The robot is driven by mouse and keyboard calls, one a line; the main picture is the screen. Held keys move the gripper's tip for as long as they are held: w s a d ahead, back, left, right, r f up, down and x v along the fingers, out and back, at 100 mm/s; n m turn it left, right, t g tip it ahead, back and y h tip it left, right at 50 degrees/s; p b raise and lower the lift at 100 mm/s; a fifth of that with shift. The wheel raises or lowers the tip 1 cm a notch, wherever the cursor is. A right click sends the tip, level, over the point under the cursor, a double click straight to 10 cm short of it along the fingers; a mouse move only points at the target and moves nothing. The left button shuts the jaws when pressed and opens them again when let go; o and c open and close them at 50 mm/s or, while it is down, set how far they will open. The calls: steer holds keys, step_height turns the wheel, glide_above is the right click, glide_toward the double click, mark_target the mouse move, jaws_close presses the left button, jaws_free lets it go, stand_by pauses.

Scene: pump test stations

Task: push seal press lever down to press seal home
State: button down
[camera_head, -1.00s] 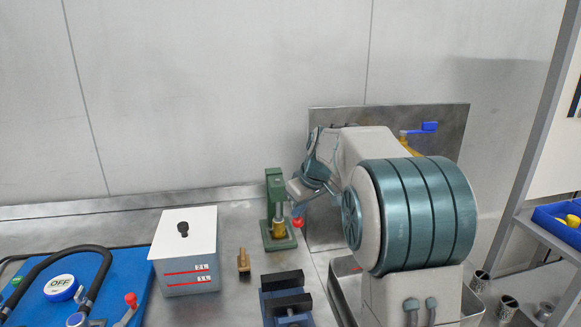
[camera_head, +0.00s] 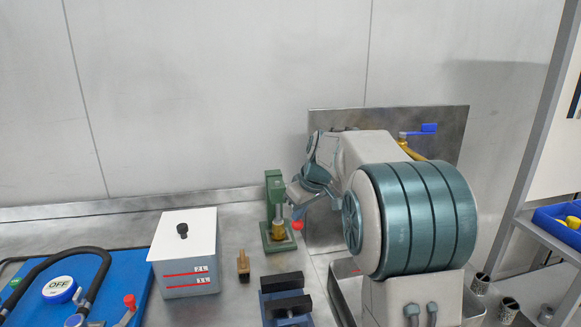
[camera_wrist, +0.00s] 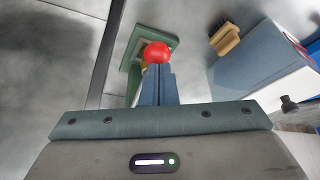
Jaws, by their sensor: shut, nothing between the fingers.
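The green seal press (camera_head: 275,192) stands on the metal bench left of my arm. Its lever ends in a red ball knob (camera_head: 297,225), low at the press's right side. A brass piece (camera_head: 278,229) sits under the ram on the press base. In the wrist view the red knob (camera_wrist: 156,52) lies just beyond the tips of my shut, empty gripper (camera_wrist: 157,70); the green base (camera_wrist: 138,48) shows behind it. In the head view my gripper (camera_head: 296,214) is small and right by the knob. I cannot tell whether it touches the knob.
A grey box with a white lid (camera_head: 187,252) and a small brush (camera_head: 243,264) stand left of the press. A dark-jawed vise (camera_head: 284,281) is in front. A blue mat (camera_head: 120,270) with a hose lies far left. An upright metal panel (camera_head: 440,130) stands behind my arm.

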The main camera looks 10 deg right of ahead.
steer(key=shift+f, duration=0.3)
steer(key=shift+s+r+p, duration=0.1)
steer(key=shift+r+p, duration=1.1)
steer(key=shift+r, duration=0.55)
step_height(320, 180, up, 6)
steer(key=w+p, duration=0.1)
steer(key=p, duration=0.4)
steer(key=shift+w, duration=0.15)
